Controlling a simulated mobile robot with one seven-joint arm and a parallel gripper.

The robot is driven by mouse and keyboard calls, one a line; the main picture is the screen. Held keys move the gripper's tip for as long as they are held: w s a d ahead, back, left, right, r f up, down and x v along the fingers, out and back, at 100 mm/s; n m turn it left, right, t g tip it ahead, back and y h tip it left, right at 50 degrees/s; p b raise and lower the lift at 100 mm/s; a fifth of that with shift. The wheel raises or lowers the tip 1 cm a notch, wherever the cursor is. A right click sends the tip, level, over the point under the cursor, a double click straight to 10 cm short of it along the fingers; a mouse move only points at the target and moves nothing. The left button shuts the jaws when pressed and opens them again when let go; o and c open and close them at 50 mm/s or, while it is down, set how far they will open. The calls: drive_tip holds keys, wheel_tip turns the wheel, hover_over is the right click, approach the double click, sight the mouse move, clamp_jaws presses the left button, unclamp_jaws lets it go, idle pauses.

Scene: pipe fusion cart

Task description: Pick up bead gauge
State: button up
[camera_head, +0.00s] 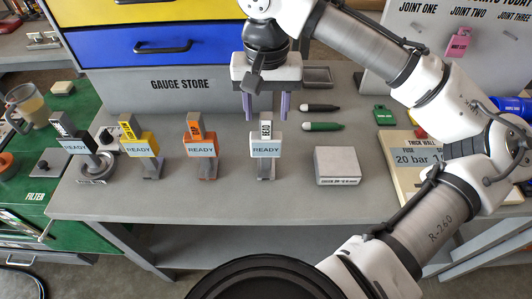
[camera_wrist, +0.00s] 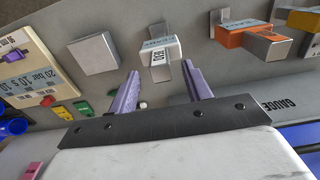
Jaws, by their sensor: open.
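The bead gauge (camera_head: 266,129) is a white block marked BEAD, upright on a small grey stand with a READY tag, near the middle of the grey bench. It also shows in the wrist view (camera_wrist: 161,48). My gripper (camera_head: 267,108) is open and empty, with its two purple fingers pointing down just above and behind the gauge. In the wrist view my gripper (camera_wrist: 163,77) has its fingertips on either side of the gauge's line, and the gauge appears just beyond them. I see no contact between fingers and gauge.
Orange (camera_head: 201,146), yellow (camera_head: 140,142) and black (camera_head: 77,145) gauges stand to the left with READY tags. A grey block (camera_head: 337,166) sits to the right. Black (camera_head: 320,107) and green (camera_head: 323,127) markers lie behind it. The gauge store drawers (camera_head: 152,44) rise at the back.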

sight(266, 116)
drive_tip(key=shift+f, duration=1.75)
clamp_jaws()
